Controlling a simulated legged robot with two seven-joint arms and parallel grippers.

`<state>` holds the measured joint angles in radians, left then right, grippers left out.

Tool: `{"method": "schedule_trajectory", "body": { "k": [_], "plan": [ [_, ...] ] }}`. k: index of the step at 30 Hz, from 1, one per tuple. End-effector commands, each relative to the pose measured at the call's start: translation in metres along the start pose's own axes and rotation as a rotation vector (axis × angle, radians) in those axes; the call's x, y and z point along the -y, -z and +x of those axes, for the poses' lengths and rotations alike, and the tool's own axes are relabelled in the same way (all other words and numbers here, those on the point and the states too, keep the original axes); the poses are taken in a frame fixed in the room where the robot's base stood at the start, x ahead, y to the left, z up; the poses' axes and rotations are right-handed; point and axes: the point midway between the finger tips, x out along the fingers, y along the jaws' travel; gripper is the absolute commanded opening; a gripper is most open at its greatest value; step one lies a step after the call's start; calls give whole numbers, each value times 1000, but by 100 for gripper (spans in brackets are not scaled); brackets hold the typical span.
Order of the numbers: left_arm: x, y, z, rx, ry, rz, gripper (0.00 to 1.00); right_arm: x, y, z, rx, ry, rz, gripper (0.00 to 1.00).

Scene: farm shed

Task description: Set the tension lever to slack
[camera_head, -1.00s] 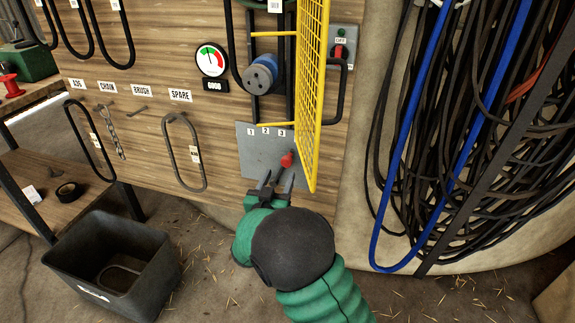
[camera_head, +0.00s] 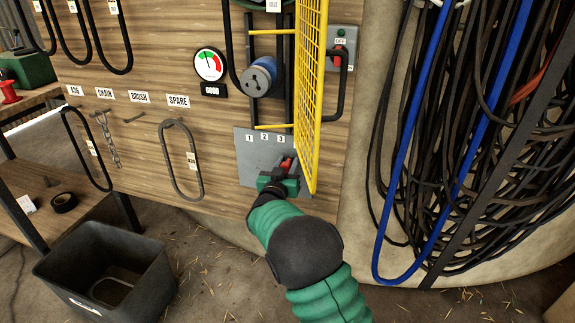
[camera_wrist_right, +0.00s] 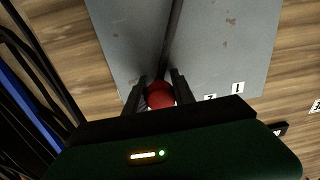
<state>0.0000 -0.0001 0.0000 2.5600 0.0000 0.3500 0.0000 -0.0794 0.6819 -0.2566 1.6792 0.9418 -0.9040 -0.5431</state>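The tension lever has a red knob (camera_head: 289,163) and stands on a grey plate (camera_head: 250,165) marked 1, 2 and 3, low on the wooden board. The knob is below the 3. My right gripper (camera_head: 286,172) is at the knob from below. In the right wrist view the red knob (camera_wrist_right: 160,95) fills the space between the two dark fingers (camera_wrist_right: 159,88), which appear to touch it on both sides. A dark rod runs up the grey plate (camera_wrist_right: 220,45) beyond it. My left gripper is not in view.
A yellow mesh guard (camera_head: 311,95) stands out from the board just right of the lever. A belt loop (camera_head: 183,160) hangs to the left, with a round gauge (camera_head: 209,65) above. A dark bin (camera_head: 110,275) stands on the floor; many hoses (camera_head: 450,130) hang at right.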

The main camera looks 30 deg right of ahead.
Motion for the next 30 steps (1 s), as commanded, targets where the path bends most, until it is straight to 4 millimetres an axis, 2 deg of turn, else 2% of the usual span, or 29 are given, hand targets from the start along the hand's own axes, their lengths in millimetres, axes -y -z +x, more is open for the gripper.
{"method": "schedule_trajectory", "body": {
  "k": [1, 5, 6, 30],
  "plan": [
    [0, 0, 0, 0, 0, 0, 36, 0, 0, 0, 1, 1, 0, 18],
    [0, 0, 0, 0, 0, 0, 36, 0, 0, 0, 1, 1, 0, 1],
    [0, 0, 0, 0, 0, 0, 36, 0, 0, 0, 1, 1, 0, 0],
    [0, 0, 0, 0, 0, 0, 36, 1, -1, -1, 3, 2, 0, 0]
  ]
}}
